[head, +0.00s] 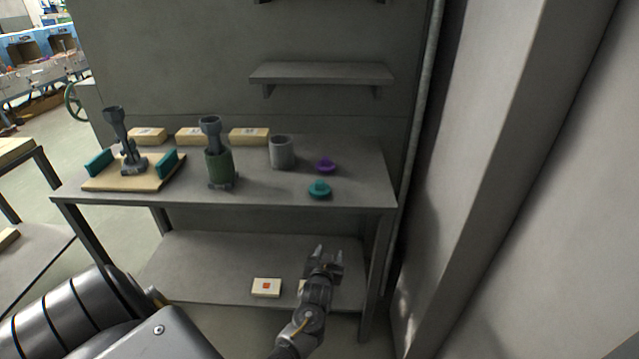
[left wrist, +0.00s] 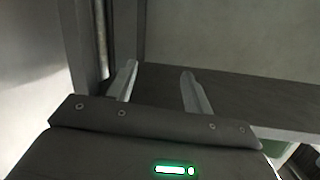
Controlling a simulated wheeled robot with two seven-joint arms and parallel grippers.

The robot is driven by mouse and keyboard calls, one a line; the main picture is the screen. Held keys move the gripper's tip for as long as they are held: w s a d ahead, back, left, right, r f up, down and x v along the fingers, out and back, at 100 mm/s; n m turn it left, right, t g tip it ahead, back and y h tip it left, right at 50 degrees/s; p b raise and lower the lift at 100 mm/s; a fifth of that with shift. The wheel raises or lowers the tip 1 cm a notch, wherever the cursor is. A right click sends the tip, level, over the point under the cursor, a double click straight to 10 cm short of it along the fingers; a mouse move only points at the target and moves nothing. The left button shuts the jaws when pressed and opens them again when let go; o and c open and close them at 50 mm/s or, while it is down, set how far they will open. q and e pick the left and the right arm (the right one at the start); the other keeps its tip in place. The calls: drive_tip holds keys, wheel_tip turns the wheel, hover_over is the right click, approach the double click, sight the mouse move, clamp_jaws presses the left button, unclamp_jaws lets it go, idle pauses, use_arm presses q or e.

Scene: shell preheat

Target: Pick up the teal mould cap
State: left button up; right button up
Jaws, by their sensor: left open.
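The teal mould cap (head: 319,189) sits on the grey table top (head: 255,194) near its front right edge. It is a low round disc with a small knob on top. My left gripper (head: 326,249) is open and empty, in front of the table and below the cap in the head view. In the left wrist view the two fingers of my left gripper (left wrist: 160,80) are spread with nothing between them. The cap cannot be made out in the left wrist view. My right gripper is not in view.
A purple cap (head: 326,166) lies just behind the teal one. A grey cup (head: 281,153), a green cylinder with a grey tool (head: 219,168), and a wooden board (head: 107,182) with teal blocks stand to the left. A wall (head: 480,170) rises at right.

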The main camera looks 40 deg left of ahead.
sight(320, 186)
use_arm(q)
drive_tip(key=w+a+r+n+t+y, duration=0.1)
drive_tip(key=a+r+n+y, duration=0.3)
drive_tip(key=r, duration=1.2)
drive_tip(key=shift+m, duration=0.3)
drive_tip(key=x, duration=0.2)
drive_tip(key=p+x, duration=0.1)
drive_tip(key=x, duration=0.1)
drive_tip(key=p+x, duration=0.1)
drive_tip(key=x, duration=0.1)
drive_tip(key=shift+a+f, duration=0.1)
drive_tip(key=shift+a, duration=0.4)
drive_tip(key=x, duration=0.1)
drive_tip(key=p+x, duration=0.1)
drive_tip(key=x, duration=0.2)
drive_tip(key=shift+w+r+p, duration=0.15)
drive_tip(key=shift+r+p, duration=0.15)
drive_tip(key=shift+p, duration=0.1)
drive_tip(key=shift+w+a, duration=0.35)
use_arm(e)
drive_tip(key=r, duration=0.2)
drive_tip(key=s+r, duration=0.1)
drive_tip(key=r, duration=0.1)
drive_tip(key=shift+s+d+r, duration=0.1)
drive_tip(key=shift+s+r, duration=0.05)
use_arm(q)
drive_tip(key=c, duration=1.1)
